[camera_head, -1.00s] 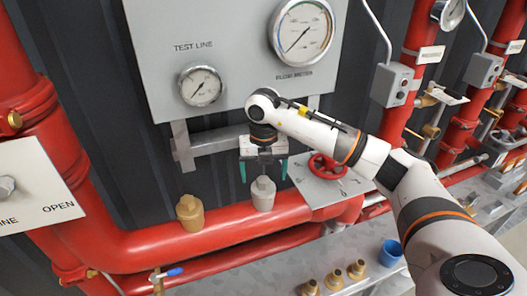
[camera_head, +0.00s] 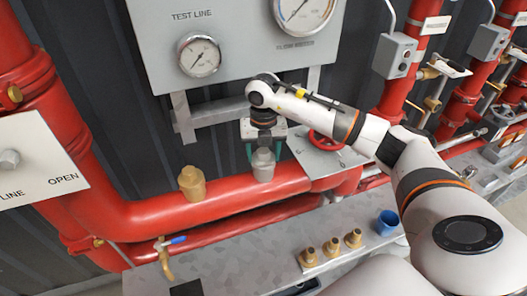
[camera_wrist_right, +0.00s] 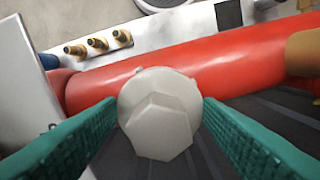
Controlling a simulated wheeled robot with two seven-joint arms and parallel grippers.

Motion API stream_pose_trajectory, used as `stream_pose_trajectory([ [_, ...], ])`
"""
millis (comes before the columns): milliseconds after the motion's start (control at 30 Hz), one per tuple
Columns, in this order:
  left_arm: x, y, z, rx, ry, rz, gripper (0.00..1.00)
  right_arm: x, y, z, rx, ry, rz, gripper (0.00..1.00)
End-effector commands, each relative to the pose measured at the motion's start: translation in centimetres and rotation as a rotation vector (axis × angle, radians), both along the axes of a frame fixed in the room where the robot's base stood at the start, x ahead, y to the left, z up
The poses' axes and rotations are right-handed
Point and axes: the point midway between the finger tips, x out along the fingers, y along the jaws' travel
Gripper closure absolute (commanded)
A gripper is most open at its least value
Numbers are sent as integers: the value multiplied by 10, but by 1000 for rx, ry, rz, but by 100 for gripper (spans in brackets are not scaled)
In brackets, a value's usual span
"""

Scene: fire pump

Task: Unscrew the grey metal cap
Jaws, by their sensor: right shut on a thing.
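The grey metal cap (camera_head: 263,168) stands upright on the red horizontal pipe (camera_head: 225,197) in the head view. In the right wrist view, its hexagonal top (camera_wrist_right: 160,128) points at the camera. My right gripper (camera_head: 264,155) comes down from above with its green fingers on either side of the cap. It is shut on the cap; the wrist view shows a finger on the left and one on the right of it. My left gripper is not in view.
A brass cap (camera_head: 191,184) stands on the same pipe, left of the grey one. A red handwheel (camera_head: 326,140) is close on the right. The gauge panel (camera_head: 235,55) is behind. Brass fittings (camera_head: 331,247) and a blue cup (camera_head: 387,222) stand on the ledge below.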

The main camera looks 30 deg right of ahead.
Motion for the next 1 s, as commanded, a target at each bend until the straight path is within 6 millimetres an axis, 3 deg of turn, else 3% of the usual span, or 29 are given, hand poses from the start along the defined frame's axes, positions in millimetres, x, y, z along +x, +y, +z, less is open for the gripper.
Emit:
stream_pose_trajectory([
  [33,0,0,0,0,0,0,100,0,0,0,0,0,0,59],
  [100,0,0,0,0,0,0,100,0,0,0,0,0,0,68],
  [233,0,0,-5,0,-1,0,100,1,-1,-1,0,-2,53,68],
  [600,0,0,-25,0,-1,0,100,0,-1,-1,-1,-3,528,68],
  [1000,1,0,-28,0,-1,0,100,0,-2,-1,-1,-2,594,68],
])
